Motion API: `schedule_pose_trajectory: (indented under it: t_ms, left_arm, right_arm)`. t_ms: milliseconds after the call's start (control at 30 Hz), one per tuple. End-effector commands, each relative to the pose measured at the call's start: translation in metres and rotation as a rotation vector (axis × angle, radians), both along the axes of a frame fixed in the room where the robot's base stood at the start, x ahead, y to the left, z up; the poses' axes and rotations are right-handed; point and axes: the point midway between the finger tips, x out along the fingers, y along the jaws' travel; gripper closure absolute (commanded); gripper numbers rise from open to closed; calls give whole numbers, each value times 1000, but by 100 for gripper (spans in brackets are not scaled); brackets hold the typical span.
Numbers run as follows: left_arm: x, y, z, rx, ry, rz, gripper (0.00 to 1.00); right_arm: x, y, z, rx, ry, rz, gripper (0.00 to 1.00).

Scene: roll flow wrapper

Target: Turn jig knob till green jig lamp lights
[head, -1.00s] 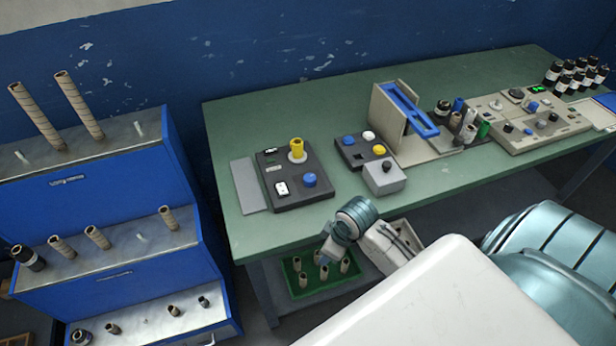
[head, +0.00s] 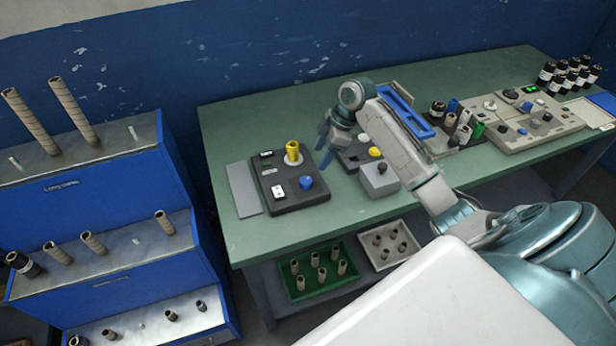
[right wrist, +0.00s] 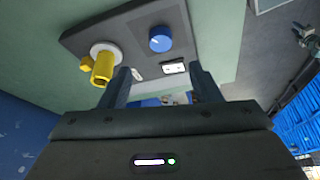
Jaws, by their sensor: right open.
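A dark box (head: 290,205) on the green bench carries a yellow post (head: 292,152) and a round blue knob (head: 306,183). The right wrist view shows this blue knob (right wrist: 160,39) and the yellow post (right wrist: 103,68) beyond the fingers. No lit green lamp shows on this box. My right gripper (head: 326,147) is open and empty, above the bench just right of the box, fingers apart from the knob. In the right wrist view the open fingers (right wrist: 160,86) have white-faced parts of the box between them. My left gripper is out of view.
Right of the dark box stand a second dark button box (head: 350,158) and a grey box with a black knob (head: 380,180). A control panel (head: 525,125) with green digits lies farther right. The blue shelf unit (head: 100,200) stands left. The bench front-left is bare.

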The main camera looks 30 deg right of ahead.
Motion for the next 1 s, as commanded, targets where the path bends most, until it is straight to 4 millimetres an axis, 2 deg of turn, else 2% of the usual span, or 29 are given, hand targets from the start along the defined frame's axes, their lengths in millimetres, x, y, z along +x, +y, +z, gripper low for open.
schedule_pose_trajectory:
  t_ms: [167,400,600,767,1000]
  left_arm:
    - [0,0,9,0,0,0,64]
    - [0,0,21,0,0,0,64]
    - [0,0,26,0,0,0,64]
    - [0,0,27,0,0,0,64]
    - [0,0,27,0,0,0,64]
  right_arm:
    - [3,11,-22,6,4,0,43]
    - [12,26,-65,5,4,-2,43]
    - [16,34,-89,1,3,-2,43]
    - [18,36,-97,-1,1,-2,43]
    - [18,36,-97,-1,1,-1,43]
